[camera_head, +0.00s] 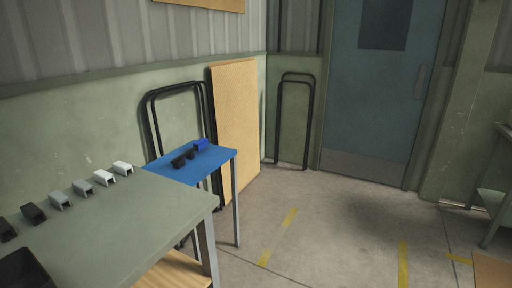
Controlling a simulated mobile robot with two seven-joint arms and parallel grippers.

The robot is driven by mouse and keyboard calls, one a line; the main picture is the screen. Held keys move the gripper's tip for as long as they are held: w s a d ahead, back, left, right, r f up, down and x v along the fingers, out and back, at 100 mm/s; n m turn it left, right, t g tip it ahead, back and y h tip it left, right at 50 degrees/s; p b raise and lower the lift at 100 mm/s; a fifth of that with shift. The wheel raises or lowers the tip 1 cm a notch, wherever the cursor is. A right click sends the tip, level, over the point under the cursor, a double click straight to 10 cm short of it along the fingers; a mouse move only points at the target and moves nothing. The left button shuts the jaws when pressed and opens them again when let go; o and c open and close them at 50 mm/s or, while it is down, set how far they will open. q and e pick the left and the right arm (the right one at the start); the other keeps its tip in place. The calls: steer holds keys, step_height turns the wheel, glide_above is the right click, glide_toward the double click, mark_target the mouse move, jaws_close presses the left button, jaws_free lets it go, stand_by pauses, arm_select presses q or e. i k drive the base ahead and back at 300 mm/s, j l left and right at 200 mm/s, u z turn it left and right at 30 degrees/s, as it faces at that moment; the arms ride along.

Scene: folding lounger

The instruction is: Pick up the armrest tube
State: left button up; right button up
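A black U-shaped tube frame (279,120) with a crossbar leans upright against the green wall left of the door. More black bent tubes (148,108) lean against the wall behind the blue table, their lower parts partly hidden by it. I cannot tell which of these, if any, is the armrest tube. Neither of my grippers is in view.
A grey-green table (130,215) with a row of small black, grey and white blocks fills the lower left. A blue table (212,161) holds small black and blue pieces. A wooden board (235,125) leans behind it. The floor (335,220) before the door (375,100) is clear.

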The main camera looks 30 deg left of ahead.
mark_target(178, 162)
steer(key=i+l+u, duration=0.15)
steer(key=i, duration=1.15)
steer(key=i+u, duration=0.4)
steer(key=i+l+u, duration=0.25)
steer(key=i+u, duration=0.15)
steer(key=i, duration=0.15)
steer(key=i+u, duration=0.2)
steer(key=u, duration=0.25)
steer(key=i+l+u, duration=0.1)
steer(key=u, duration=0.35)
steer(key=i+l+u, duration=0.2)
steer(key=u, duration=0.25)
steer(key=i+l+u, duration=0.15)
steer(key=u, duration=0.3)
steer(key=i+l+u, duration=0.1)
steer(key=l+u, duration=0.2)
steer(key=u, duration=0.15)
